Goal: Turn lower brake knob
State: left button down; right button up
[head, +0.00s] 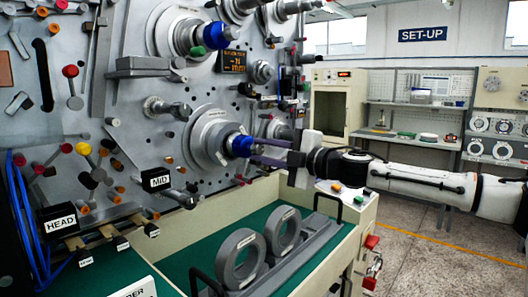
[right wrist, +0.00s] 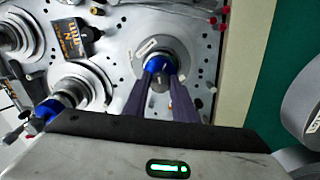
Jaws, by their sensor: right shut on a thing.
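The lower brake knob (head: 239,146) is blue and sits at the front of the lower grey spindle (head: 209,138) on the machine's face. It also shows in the right wrist view (right wrist: 159,64). My right gripper (head: 256,150) reaches in from the right, and its two dark fingers are shut on this knob, one on each side. The fingers hide part of the knob. An upper blue knob (head: 214,36) sits on the spindle above, apart from the gripper. My left gripper is not in view.
Below the spindle is a green-topped bench (head: 190,262) with grey rings (head: 240,258) on a stand. Pegs and small coloured knobs crowd the panel (head: 150,130) at left. A MID label block (head: 157,180) juts out below. Open floor (head: 440,245) lies to the right.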

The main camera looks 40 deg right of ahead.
dwell(0.3)
jog(key=o, duration=1)
jog(key=shift+o, duration=0.2)
